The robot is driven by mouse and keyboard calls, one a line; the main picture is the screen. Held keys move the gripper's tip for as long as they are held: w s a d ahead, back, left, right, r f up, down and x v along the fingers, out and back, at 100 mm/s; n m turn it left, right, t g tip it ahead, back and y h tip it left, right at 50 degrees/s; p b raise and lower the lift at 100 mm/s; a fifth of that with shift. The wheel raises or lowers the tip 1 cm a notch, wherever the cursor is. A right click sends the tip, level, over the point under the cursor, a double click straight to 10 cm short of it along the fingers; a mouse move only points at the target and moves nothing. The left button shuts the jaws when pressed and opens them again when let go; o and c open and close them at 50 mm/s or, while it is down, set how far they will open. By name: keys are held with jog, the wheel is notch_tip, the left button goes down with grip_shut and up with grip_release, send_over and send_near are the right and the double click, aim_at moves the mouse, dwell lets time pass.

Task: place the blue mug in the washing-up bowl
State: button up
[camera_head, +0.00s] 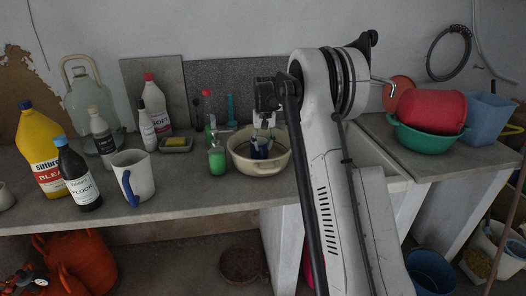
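The washing-up bowl (278,166) is a round cream basin on the counter, left of my arm. A small dark-blue object that looks like the blue mug (260,151) shows inside the bowl's outline, with pale patches around it. My gripper (264,124) points down directly above it, with its fingertips close to or at the blue object. Whether the fingers touch or grip it is too small to tell, as is whether the mug rests on the bowl's bottom. A larger white mug with a blue handle (134,177) stands on the counter to the left.
Left of the bowl stand a green soap bottle (217,161), a sponge dish (176,144), a yellow bleach bottle (41,150), a dark floor-cleaner bottle (79,178) and a glass demijohn (88,95). Right of my arm are red (432,109) and green (425,141) basins. The counter's front strip before the bowl is clear.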

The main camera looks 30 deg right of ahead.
notch_tip(320, 180, up, 9)
jog(key=s+a+r+n+t, duration=0.1)
jog(key=s+a+r+t, duration=0.1)
jog(key=s+a+r, duration=0.75)
jog(key=s+a+r+t, duration=0.15)
jog(key=s+a, duration=0.45)
jog(key=s, duration=0.6)
jog(key=s+a+f+t, duration=0.1)
jog(key=s+a+f, duration=0.1)
jog(key=s, duration=0.5)
jog(key=s+a+f+n+t, duration=0.1)
jog(key=s+a+f, duration=0.2)
jog(key=s, duration=0.5)
jog(key=s+a+f+n+t, duration=0.1)
jog(key=s+a+f, duration=0.1)
jog(key=s, duration=0.5)
jog(key=shift+s+a+f+b, duration=0.3)
jog(key=shift+a+f+b, duration=0.1)
jog(key=shift+f, duration=0.3)
notch_tip(320, 180, down, 6)
jog(key=b, duration=0.5)
jog(key=shift+r+b, duration=0.1)
jog(key=shift+b, duration=0.25)
